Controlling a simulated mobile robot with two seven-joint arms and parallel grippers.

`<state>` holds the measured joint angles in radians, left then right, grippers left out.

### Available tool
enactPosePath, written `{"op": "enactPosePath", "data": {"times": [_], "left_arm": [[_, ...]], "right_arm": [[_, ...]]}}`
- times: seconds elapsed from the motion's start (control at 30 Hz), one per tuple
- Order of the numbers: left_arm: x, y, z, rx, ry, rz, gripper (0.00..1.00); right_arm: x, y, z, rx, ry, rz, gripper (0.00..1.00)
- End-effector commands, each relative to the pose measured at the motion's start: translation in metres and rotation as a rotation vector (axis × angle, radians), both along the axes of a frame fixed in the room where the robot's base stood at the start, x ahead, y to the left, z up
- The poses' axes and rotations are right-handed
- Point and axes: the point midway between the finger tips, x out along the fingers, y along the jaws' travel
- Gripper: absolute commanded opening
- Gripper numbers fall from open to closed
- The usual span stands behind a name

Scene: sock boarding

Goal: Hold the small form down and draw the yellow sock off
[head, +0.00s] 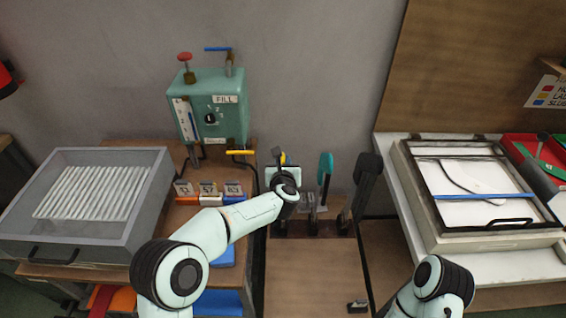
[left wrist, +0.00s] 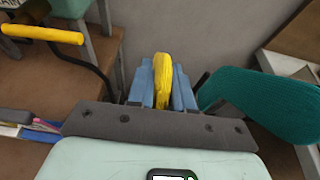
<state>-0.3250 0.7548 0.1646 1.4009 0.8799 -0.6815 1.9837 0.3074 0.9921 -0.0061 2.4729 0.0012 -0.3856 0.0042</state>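The yellow sock (left wrist: 163,80) stands upright on a form at the back middle, its top showing between my left gripper's two blue fingers. In the head view only a bit of yellow (head: 282,158) shows past my wrist. My left gripper (left wrist: 163,92) has a finger on each side of the sock, very close to it; I cannot tell whether they press on it. The small form itself is hidden by the sock and my gripper. My right arm shows at the lower right of the head view, but its gripper is out of frame.
A teal-covered form (head: 325,167) and a black form (head: 367,172) stand just right of my left gripper. A green FILL box (head: 208,105) with a yellow handle (left wrist: 42,33) is at left. A grey tray (head: 145,215) and a framed press (head: 470,185) flank the middle board (head: 312,275).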

Motion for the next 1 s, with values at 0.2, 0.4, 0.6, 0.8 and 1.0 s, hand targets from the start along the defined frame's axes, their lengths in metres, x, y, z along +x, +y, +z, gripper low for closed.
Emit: {"op": "enactPosePath", "data": {"times": [0.2,0.4,0.6,0.8,1.0], "left_arm": [[0.000,0.000,0.000,0.000,0.000,0.000,0.03],[0.000,0.000,0.001,0.000,-0.001,0.000,0.43],[0.000,0.000,0.001,0.000,-0.001,0.000,0.50],[-0.004,0.000,0.002,-0.001,-0.001,0.000,0.50],[-0.031,0.000,0.011,-0.001,-0.002,-0.002,0.50]], "right_arm": [[0.000,0.000,0.000,0.000,0.000,0.000,0.43],[0.000,0.000,0.000,0.000,0.000,0.000,0.43],[0.000,0.000,0.000,0.000,0.000,0.000,0.43],[0.000,0.000,-0.001,0.000,0.000,0.000,0.43],[0.000,0.000,-0.008,-0.001,-0.004,-0.001,0.43]]}}
